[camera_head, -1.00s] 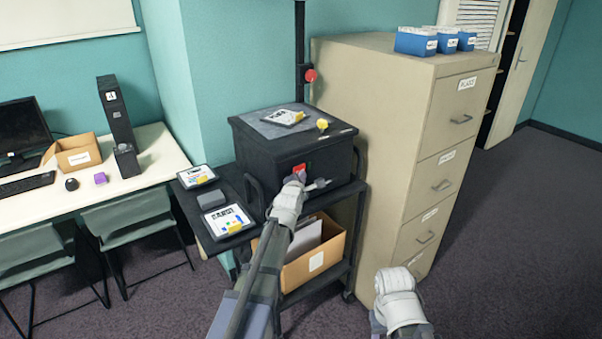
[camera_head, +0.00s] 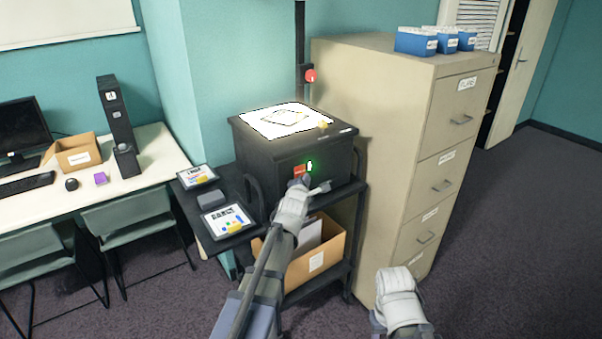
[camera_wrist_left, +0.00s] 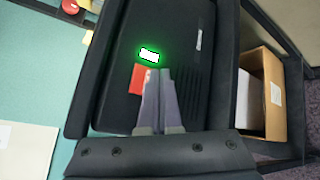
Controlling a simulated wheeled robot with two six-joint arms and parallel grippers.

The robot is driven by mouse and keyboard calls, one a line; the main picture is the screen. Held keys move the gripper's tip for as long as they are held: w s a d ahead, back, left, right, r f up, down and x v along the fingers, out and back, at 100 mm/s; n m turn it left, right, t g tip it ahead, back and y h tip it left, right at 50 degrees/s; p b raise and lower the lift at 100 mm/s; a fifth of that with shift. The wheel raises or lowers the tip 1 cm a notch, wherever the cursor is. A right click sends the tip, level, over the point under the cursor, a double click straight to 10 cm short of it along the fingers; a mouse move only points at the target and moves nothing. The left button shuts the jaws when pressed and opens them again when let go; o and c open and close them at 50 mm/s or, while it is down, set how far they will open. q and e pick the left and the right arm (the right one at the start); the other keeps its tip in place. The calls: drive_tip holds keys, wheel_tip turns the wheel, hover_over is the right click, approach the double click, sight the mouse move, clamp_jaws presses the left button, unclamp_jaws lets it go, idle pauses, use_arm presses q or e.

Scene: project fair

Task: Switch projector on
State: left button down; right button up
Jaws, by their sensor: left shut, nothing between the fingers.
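The projector (camera_head: 270,158) is a black box on a black cart, and its top plate (camera_head: 262,125) glows bright white. A green light (camera_head: 309,166) shines on its front face, and in the left wrist view the light (camera_wrist_left: 149,55) is a white rectangle with a green glow. Beside it is a red switch (camera_wrist_left: 137,79), also seen in the head view (camera_head: 299,170). My left gripper (camera_head: 301,182) is shut and empty, its fingertips (camera_wrist_left: 159,72) at the red switch and partly covering it; I cannot tell whether they touch. My right gripper's fingers are not visible; only my right arm shows at the bottom.
A beige filing cabinet (camera_head: 385,130) stands close to the right of the cart. A cardboard box (camera_head: 318,262) sits on the lower shelf. A side shelf holds two cards (camera_head: 227,220). A white desk (camera_head: 150,150) is at left. Open floor lies at right.

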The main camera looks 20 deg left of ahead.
use_arm(q)
drive_tip(key=s+d, duration=0.1)
drive_tip(key=d, duration=0.1)
drive_tip(key=s+d, duration=0.2)
drive_tip(key=shift+s, duration=0.1)
